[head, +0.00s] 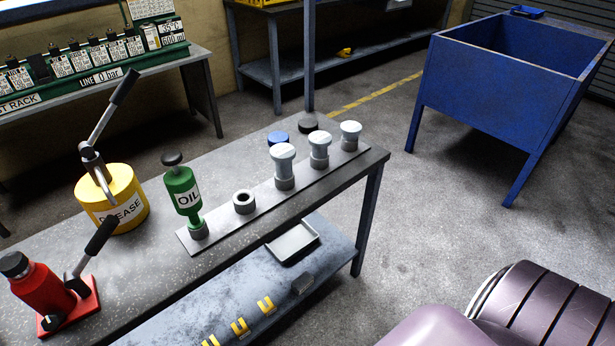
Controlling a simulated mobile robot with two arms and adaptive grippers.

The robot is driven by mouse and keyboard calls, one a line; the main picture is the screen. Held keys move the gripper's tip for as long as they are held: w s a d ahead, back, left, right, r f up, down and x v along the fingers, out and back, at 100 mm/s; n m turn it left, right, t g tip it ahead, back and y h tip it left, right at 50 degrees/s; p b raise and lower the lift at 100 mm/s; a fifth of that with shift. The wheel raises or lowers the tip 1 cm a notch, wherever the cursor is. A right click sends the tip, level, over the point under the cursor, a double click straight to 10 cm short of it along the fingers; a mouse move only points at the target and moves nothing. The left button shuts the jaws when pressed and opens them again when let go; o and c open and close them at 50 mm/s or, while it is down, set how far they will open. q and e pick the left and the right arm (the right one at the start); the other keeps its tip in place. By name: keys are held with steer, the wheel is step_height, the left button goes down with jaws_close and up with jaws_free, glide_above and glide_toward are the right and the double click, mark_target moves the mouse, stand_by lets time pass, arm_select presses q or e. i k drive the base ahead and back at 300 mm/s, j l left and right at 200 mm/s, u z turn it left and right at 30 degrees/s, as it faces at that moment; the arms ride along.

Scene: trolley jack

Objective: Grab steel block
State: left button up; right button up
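Neither of my grippers is in view.
The benchtop (130,270) above holds a red jack (45,287), a yellow grease tub (112,200), a green oil bottle (183,190) and a strip (215,234) with several fittings. A blue bin (480,85) stands right. Floor (400,210) between is clear.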

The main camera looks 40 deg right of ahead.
mark_target(302, 283)
steer(key=z, duration=1.05)
